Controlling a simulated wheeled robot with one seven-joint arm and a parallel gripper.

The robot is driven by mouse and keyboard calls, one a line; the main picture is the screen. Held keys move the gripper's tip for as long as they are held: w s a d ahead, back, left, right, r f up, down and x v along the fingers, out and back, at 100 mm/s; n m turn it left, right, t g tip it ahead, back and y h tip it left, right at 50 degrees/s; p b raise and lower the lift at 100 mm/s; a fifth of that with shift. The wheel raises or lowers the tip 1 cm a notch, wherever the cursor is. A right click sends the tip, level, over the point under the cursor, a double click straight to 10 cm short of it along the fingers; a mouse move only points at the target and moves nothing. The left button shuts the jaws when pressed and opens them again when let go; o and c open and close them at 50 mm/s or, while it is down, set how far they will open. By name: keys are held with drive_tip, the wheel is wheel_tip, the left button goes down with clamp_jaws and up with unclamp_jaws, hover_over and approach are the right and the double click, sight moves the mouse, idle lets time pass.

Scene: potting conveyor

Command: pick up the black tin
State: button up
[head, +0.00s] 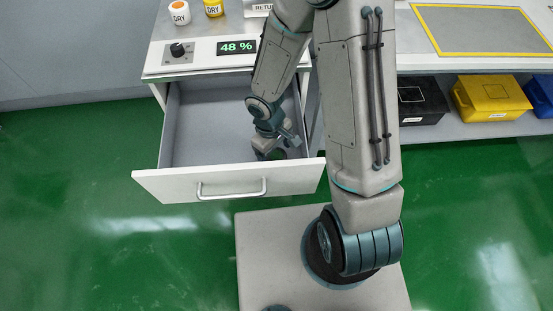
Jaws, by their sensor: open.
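My gripper (274,147) is down inside the open drawer (208,130), near its front right corner. The gripper is open. A small dark round thing (277,154) shows at the fingers, probably the black tin. The wrist and fingers hide most of it. I cannot tell whether the fingers touch it or are only around it.
The drawer's white front (230,182) stands pulled out below the counter, and the rest of the drawer looks empty. On the counter are an orange-topped jar (179,13), a yellow jar (213,8) and a 48 % display (237,47). Black (420,101), yellow (490,99) and blue (541,95) bins stand right.

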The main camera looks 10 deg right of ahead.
wheel_tip(320, 180, down, 2)
drive_tip(key=shift+s+d+f, duration=0.1)
drive_tip(key=shift+f, duration=0.15)
drive_tip(key=c, duration=1.1)
drive_tip(key=shift+r, duration=0.1)
